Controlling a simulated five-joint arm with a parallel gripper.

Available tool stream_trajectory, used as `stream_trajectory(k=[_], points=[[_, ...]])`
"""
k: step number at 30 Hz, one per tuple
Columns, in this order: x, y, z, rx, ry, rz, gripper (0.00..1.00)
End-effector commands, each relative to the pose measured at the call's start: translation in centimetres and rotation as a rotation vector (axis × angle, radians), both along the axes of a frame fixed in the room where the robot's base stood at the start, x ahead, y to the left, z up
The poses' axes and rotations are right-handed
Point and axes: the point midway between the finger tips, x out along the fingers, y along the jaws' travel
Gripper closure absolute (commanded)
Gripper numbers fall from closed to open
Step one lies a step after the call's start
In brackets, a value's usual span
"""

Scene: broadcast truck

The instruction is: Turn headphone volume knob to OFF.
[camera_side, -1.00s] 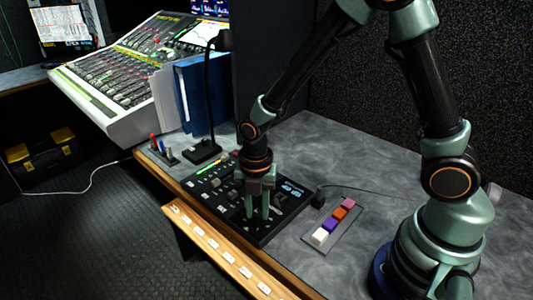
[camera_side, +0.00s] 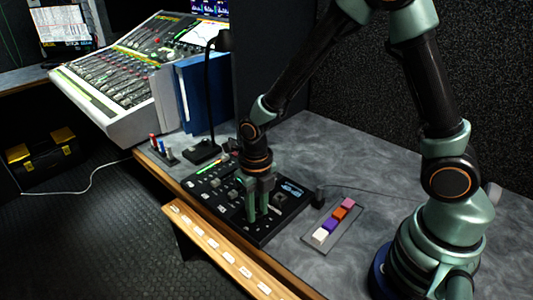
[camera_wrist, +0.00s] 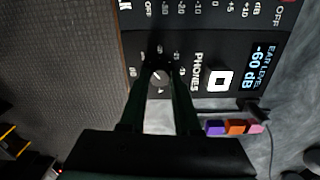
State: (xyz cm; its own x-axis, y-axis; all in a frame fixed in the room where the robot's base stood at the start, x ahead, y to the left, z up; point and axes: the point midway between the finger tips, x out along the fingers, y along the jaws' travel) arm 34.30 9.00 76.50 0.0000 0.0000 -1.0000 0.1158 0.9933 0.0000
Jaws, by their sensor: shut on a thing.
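The headphone volume knob (camera_wrist: 157,76) is a small dark knob with a light pointer mark, beside the PHONES label on the black control panel (camera_wrist: 225,50). My gripper (camera_wrist: 161,84) points down at the panel, its two green fingers shut on the knob from either side. In the side view, my gripper (camera_side: 257,214) is low over the near part of the panel (camera_side: 288,214), and its fingers hide the knob. The scale around the knob is partly covered, and the pointer's exact setting is hard to read. The panel's display (camera_wrist: 258,68) reads EAR LEVEL, -60 dB.
A strip of coloured blocks (camera_side: 333,223) lies right of the panel. A wooden ledge (camera_side: 225,252) runs along the front edge. The grey desk at right is mostly clear.

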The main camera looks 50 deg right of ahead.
Motion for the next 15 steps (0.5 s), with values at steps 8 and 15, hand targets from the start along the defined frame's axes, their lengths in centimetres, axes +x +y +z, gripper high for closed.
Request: stream_trajectory(k=[8,15], points=[[-0.01,0.01,0.10,0.000,0.001,0.106,1.00],[-0.02,0.01,0.10,0.000,0.001,0.133,1.00]])
